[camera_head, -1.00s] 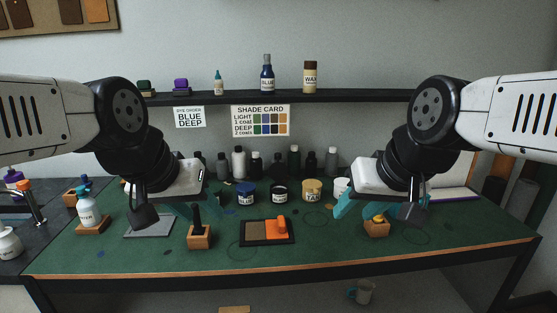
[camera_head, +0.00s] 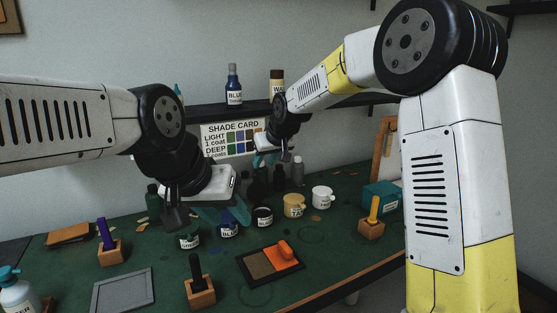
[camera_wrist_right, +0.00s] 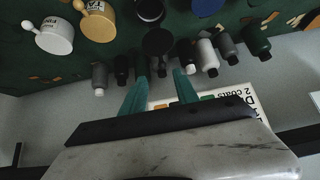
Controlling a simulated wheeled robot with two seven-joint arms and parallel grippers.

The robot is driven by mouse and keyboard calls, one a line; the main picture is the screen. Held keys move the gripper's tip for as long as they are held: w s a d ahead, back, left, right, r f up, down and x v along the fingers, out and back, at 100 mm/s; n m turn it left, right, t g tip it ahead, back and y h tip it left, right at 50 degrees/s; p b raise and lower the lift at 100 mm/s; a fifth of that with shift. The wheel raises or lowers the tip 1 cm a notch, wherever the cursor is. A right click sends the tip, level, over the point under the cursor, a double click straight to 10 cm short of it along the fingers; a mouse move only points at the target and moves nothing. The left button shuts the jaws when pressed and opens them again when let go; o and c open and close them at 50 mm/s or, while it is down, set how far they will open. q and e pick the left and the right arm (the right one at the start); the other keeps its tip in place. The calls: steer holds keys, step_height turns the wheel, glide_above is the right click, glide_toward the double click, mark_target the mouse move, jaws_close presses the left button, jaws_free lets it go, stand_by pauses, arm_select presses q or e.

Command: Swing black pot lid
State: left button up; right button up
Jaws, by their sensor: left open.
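The black pot (camera_head: 262,216) stands on the green bench in the head view, between the blue pot (camera_head: 228,228) and the tan pot (camera_head: 294,204). In the right wrist view it shows at the top edge (camera_wrist_right: 150,9), with a dark disc (camera_wrist_right: 158,42) beside it; I cannot tell whether this is its lid. My right gripper (camera_head: 268,158) is high near the shade card, behind the pots. Its teal fingers (camera_wrist_right: 160,68) are apart and empty. My left gripper (camera_head: 222,212) is open above or in front of the blue pot, partly hidden by its wrist.
The green pot (camera_head: 188,240) and white pot (camera_head: 322,197) stand in the same row.

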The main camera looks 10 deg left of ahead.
mark_target(256, 174)
steer(key=x, duration=0.9)
steer(key=shift+w+a+f, duration=0.15)
steer(key=shift+w+a, duration=0.1)
steer(key=shift+a, duration=0.15)
jaws_close()
steer(key=shift+s+d, duration=0.1)
steer(key=shift+s, duration=0.05)
